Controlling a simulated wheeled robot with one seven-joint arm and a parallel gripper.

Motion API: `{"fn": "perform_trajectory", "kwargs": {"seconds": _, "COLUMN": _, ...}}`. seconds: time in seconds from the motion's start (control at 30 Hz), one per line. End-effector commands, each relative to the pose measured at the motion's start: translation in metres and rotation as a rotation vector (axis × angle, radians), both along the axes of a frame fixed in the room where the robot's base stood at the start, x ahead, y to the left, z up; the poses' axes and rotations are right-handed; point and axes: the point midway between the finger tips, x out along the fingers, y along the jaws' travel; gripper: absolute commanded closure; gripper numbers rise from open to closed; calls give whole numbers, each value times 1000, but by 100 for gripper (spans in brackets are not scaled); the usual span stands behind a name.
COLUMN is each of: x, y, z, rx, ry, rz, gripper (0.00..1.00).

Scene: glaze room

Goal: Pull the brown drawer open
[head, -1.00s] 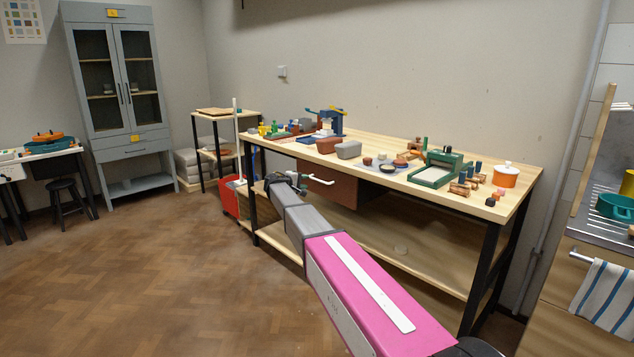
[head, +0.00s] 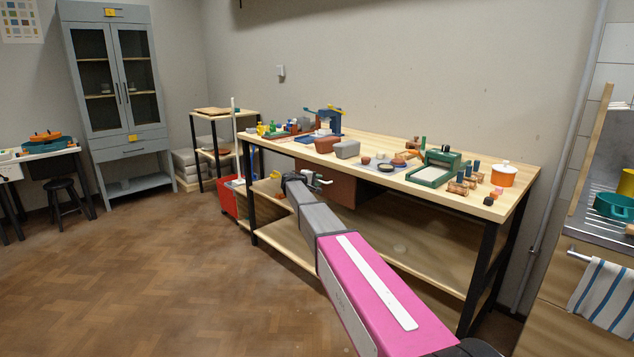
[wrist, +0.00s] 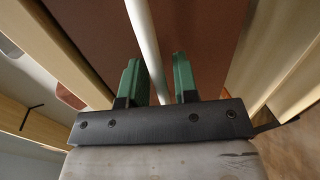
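The brown drawer (head: 338,190) hangs under the top of the wooden workbench, and its front fills the upper middle of the wrist view (wrist: 200,38). Its pale bar handle (wrist: 143,35) runs between the two green fingers of my gripper (wrist: 156,80). The fingers stand apart, with visible space on both sides of the bar, so my gripper is open around the handle. In the head view my gripper (head: 312,180) is at the drawer front and my arm partly hides the drawer. The drawer looks shut, though its edges are partly hidden.
The workbench top (head: 400,150) carries several small items, a green press (head: 437,168) and an orange pot (head: 503,174). A lower shelf (head: 410,265) and a black leg (head: 482,275) are near my arm. A red bucket (head: 230,198) stands left. The floor in front is clear.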

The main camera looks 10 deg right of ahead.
Motion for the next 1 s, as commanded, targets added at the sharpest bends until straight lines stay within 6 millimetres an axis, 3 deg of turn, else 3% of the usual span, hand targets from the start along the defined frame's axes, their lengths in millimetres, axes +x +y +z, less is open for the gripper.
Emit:
{"fn": "perform_trajectory", "kwargs": {"seconds": 0.03, "x": 0, "y": 0, "z": 0, "rx": 0, "ry": 0, "rz": 0, "gripper": 89}}
{"fn": "perform_trajectory", "kwargs": {"seconds": 0.07, "x": 0, "y": 0, "z": 0, "rx": 0, "ry": 0, "rz": 0, "gripper": 99}}
{"fn": "perform_trajectory", "kwargs": {"seconds": 0.1, "x": 0, "y": 0, "z": 0, "rx": 0, "ry": 0, "rz": 0, "gripper": 100}}
{"fn": "perform_trajectory", "kwargs": {"seconds": 0.47, "x": -11, "y": 14, "z": 0, "rx": 0, "ry": 0, "rz": 0, "gripper": 100}}
{"fn": "perform_trajectory", "kwargs": {"seconds": 0.67, "x": -40, "y": 51, "z": 0, "rx": 0, "ry": 1, "rz": 1, "gripper": 100}}
{"fn": "perform_trajectory", "kwargs": {"seconds": 1.0, "x": -109, "y": 146, "z": 0, "rx": 1, "ry": 1, "rz": 3, "gripper": 100}}
